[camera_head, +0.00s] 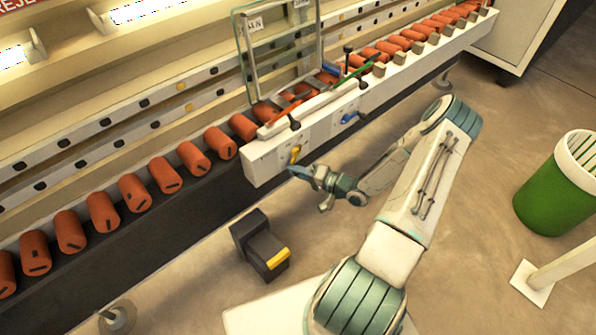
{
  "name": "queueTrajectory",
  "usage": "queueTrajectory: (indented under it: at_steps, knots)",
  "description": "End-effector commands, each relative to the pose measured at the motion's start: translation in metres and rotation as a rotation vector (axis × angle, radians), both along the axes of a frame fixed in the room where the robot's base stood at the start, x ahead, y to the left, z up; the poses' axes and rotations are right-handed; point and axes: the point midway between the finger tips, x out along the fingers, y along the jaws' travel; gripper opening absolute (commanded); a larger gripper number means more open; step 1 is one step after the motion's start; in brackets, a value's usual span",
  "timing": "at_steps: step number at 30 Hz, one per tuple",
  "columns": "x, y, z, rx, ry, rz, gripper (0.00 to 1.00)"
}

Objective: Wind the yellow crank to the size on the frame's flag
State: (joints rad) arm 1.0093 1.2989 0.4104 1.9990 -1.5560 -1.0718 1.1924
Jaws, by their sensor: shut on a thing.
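The yellow crank (295,153) is on the front of the white housing on the machine, near the housing's left end. My gripper (294,171) is at its lower end and shut on it; the fingers hide part of the handle. The glass frame (283,45) stands above the housing. A small white flag (254,24) hangs at its upper left, with dark print too small to read surely. Small marks by the crank are too fine to read.
A blue crank (350,117) is further right on the housing. Orange cylinders (134,193) line the conveyor on both sides. A dark foot pedal (262,246) with a yellow edge stands on the floor below. A green bin (558,190) stands far right.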

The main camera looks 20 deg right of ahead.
Motion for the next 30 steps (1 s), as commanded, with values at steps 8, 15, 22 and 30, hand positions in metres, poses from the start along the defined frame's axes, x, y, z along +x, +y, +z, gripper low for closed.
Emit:
queueTrajectory:
  at_steps: [8, 15, 22, 30]
  knots:
    - [0.001, -0.001, 0.001, 0.009, 0.000, -0.003, 0.00]
    - [0.001, -0.001, 0.001, 0.007, 0.000, -0.003, 0.42]
    - [0.001, 0.000, 0.001, 0.007, 0.001, -0.001, 0.45]
    - [-0.015, -0.014, 0.003, 0.005, 0.003, -0.003, 0.45]
